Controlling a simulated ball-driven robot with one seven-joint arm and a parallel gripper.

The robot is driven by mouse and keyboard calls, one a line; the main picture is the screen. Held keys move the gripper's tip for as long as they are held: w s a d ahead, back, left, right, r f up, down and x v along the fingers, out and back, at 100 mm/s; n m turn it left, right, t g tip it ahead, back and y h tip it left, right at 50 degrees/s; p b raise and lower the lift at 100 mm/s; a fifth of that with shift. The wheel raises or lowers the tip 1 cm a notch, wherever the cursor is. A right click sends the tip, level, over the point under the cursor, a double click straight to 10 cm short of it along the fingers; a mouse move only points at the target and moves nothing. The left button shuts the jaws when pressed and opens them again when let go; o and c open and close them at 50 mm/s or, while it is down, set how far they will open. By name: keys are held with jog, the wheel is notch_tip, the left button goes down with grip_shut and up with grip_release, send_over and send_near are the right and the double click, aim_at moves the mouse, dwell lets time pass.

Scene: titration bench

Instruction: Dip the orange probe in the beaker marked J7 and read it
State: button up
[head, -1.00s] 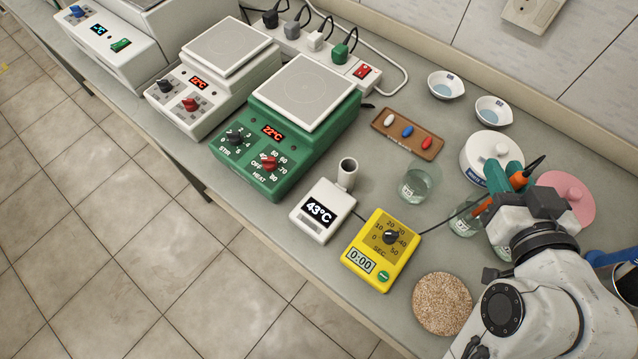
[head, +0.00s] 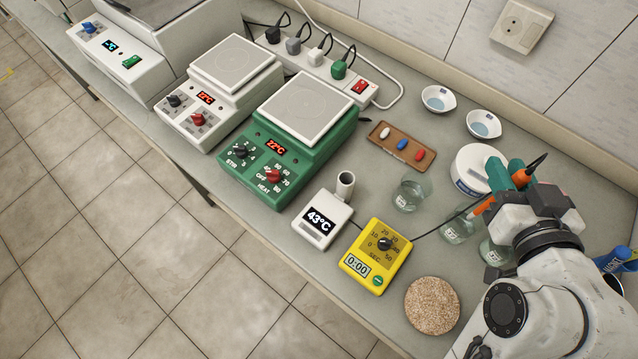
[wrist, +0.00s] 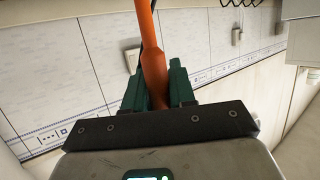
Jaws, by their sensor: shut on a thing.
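My gripper (head: 520,174) has green fingers and is shut on the orange probe (head: 485,206), above the right part of the bench. The wrist view shows the orange shaft (wrist: 152,55) between the fingers. A thin dark line runs from the probe's orange part toward the timer. Three glass beakers stand nearby: one apart (head: 411,195), one below the probe (head: 459,228), one (head: 496,252) partly hidden by my arm. Their labels are too small to read, so I cannot tell which is J7.
A yellow timer (head: 376,255) and a round cork mat (head: 432,305) lie near the front edge. A brown tray (head: 400,146) with stirrers, two dishes (head: 438,98) and a green hotplate (head: 290,135) stand further left and back.

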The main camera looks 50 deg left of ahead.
jog(key=shift+r+p, duration=1.65)
jog(key=shift+r, duration=0.45)
